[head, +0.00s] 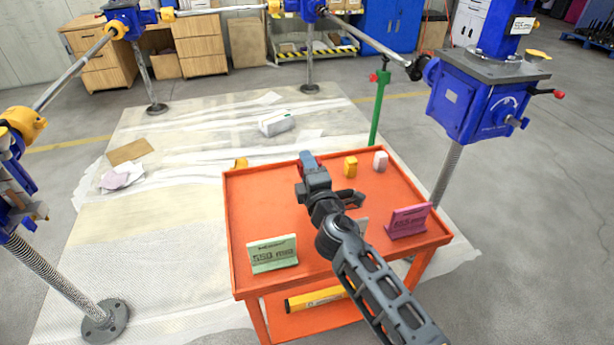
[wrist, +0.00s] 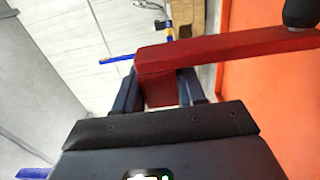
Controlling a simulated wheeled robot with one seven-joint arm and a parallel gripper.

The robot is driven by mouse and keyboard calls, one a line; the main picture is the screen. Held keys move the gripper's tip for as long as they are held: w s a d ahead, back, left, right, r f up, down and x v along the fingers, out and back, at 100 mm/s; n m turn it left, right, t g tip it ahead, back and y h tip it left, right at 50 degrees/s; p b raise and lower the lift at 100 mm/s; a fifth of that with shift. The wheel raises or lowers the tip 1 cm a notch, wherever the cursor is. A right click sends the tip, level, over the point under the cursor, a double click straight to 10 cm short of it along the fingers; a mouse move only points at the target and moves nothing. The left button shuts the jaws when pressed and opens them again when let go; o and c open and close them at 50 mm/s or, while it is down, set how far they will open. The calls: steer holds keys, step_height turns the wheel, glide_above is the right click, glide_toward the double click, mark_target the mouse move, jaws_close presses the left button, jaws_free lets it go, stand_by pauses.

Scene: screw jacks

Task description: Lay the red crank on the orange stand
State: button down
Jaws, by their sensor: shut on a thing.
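The red crank (wrist: 220,55) shows in the wrist view as a red bar with a dark round handle (wrist: 300,12) at its right end. My gripper (wrist: 160,88) is shut on the bar's left end. The orange stand (head: 250,205) is a cart with a raised rim, in the middle of the head view. Its orange top also fills the right of the wrist view (wrist: 265,100). In the head view my gripper (head: 308,160) is over the stand's far edge, and the crank is mostly hidden there. I cannot tell whether the crank touches the stand.
A blue screw jack (head: 482,100) stands close to the right.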

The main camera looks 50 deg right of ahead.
steer(key=shift+f, duration=0.4)
steer(key=shift+f, duration=0.2)
steer(key=c, duration=0.7)
jaws_free()
steer(key=shift+o, duration=0.2)
